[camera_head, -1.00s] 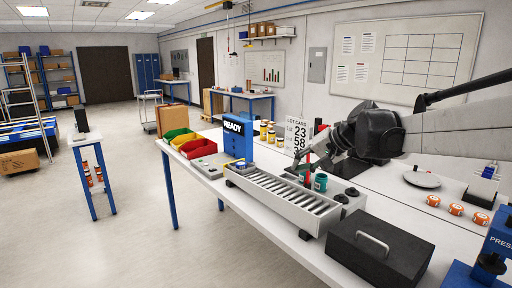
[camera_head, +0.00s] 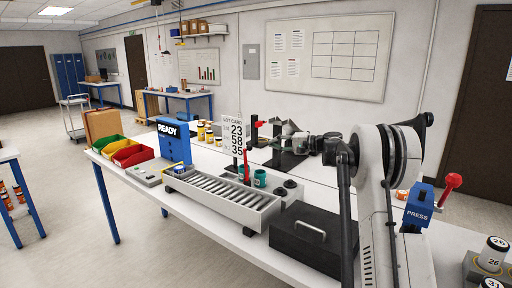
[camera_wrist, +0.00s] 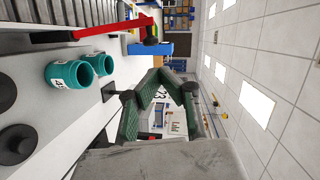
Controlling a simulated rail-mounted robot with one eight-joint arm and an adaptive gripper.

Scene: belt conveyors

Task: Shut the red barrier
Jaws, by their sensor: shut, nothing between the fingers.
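The red barrier (camera_head: 246,166) is a thin red bar standing upright by the far side of the roller conveyor (camera_head: 222,192). My gripper (camera_head: 288,130) is behind and to the right of the bar in the head view, small and partly lost against dark stands. In the wrist view my gripper (camera_wrist: 160,77) has its green-padded fingers shut with nothing between them. It appears apart from the bar.
Teal jars (camera_head: 260,178) stand beside the conveyor, close to the bar. A lot card (camera_head: 235,135) stands behind it. A black lidded box (camera_head: 308,238) is at the front right, and a blue READY box (camera_head: 174,143) is at the left.

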